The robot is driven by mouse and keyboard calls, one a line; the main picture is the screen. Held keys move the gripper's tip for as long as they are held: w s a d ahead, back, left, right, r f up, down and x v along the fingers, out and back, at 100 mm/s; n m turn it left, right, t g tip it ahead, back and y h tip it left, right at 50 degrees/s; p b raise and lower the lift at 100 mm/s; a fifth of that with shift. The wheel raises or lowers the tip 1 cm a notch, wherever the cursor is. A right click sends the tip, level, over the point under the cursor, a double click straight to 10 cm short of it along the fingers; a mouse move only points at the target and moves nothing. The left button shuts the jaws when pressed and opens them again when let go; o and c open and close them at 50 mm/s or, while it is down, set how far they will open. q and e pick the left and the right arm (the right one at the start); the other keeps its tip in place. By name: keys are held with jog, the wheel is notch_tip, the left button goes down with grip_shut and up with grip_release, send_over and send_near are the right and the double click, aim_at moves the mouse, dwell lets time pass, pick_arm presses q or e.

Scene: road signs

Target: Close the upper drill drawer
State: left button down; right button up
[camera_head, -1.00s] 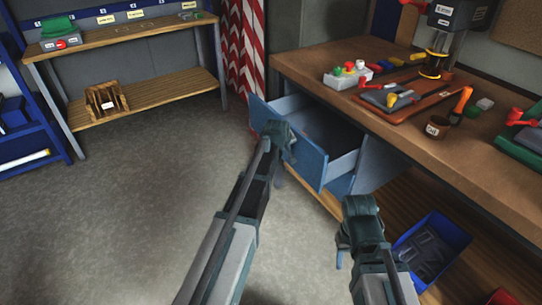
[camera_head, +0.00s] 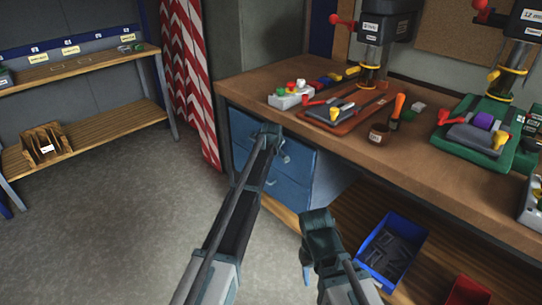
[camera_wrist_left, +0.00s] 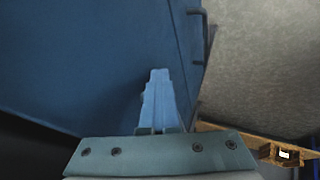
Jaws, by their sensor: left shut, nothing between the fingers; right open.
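The upper drill drawer (camera_head: 300,157) is a blue front under the workbench. It looks flush or nearly flush with the cabinet; my left arm covers part of it. A lower blue drawer (camera_head: 288,191) sits below it. My left gripper (camera_head: 281,156) is shut and empty, in front of the upper drawer's face. In the left wrist view its closed fingers (camera_wrist_left: 160,100) point at a blue panel (camera_wrist_left: 80,60) with a dark handle (camera_wrist_left: 198,40); I cannot tell whether they touch it. My right gripper (camera_head: 307,262) is open and empty, low in front of the shelf.
The wooden workbench (camera_head: 240,87) carries drill presses and small parts. Below it, a wooden shelf (camera_head: 345,222) holds a blue bin (camera_head: 392,250) and a red bin (camera_head: 470,290). A red-and-white striped curtain (camera_head: 188,85) hangs left of the bench. The floor at left is clear.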

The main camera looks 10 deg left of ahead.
pick_arm(q)
jog(key=shift+w+d+r, duration=0.1)
jog(key=shift+w+d, duration=0.15)
jog(key=shift+w, duration=0.05)
jog(key=shift+s, duration=0.1)
jog(key=s+a+r+p, duration=0.3)
jog(key=s+r+p, duration=0.4)
jog(key=s+p, duration=0.1)
jog(key=shift+s+r, duration=0.4)
jog(key=shift+s, duration=0.4)
jog(key=shift+d, duration=0.1)
